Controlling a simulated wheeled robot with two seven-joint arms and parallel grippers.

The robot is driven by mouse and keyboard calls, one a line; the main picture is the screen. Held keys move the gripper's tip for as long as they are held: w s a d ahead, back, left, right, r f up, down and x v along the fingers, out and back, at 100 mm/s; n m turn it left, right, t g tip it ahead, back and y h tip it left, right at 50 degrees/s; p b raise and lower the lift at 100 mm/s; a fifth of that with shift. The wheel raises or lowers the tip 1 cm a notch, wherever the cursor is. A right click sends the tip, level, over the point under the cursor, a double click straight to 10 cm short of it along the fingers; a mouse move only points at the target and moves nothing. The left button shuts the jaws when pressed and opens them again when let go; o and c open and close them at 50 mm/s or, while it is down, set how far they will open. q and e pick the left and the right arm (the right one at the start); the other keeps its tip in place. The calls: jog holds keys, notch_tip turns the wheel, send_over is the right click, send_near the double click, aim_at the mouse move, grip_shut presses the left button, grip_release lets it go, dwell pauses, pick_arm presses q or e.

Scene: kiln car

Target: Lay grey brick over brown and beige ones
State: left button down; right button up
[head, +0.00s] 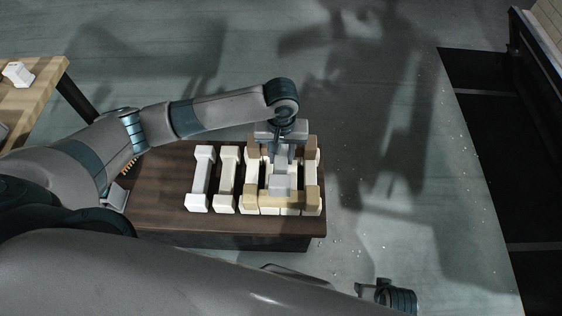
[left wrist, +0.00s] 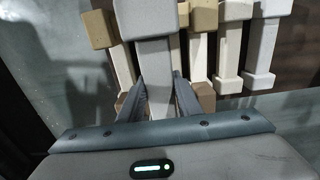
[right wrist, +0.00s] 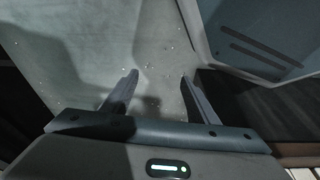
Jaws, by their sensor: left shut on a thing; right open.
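In the head view, my left gripper (head: 283,153) points down over the kiln car, shut on the grey brick (head: 280,184). The grey brick lies lengthwise between the brown brick (head: 313,194) on the right and the beige brick (head: 250,198) on the left; its contact below is hidden. In the left wrist view the grey brick (left wrist: 148,18) runs between the fingers (left wrist: 160,82), with the brown brick (left wrist: 98,30) and beige brick (left wrist: 203,18) on either side. My right gripper (right wrist: 160,76) is open and empty over bare floor.
Cream bricks (head: 200,180) stand in a row on the dark wooden car deck (head: 160,190). The deck's left part is bare. A light wooden table (head: 35,95) is at far left. A dark structure (head: 510,150) stands at far right, with open floor between.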

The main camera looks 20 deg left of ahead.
aim_at(281, 163)
jog(key=shift+w, duration=0.1)
pick_arm(q)
jog(key=shift+f, duration=0.3)
notch_tip(281, 163, down, 3)
jog(key=shift+r, duration=0.1)
jog(key=shift+f, duration=0.2)
jog(key=shift+s, duration=0.1)
jog(key=c, duration=1.3)
grip_release()
jog(key=shift+f+b, duration=0.2)
jog(key=shift+b, duration=0.1)
pick_arm(e)
jog(key=shift+s+r, duration=0.25)
jog(key=shift+r, duration=0.25)
pick_arm(q)
jog(key=shift+r, duration=0.15)
pick_arm(e)
jog(key=shift+r, duration=0.1)
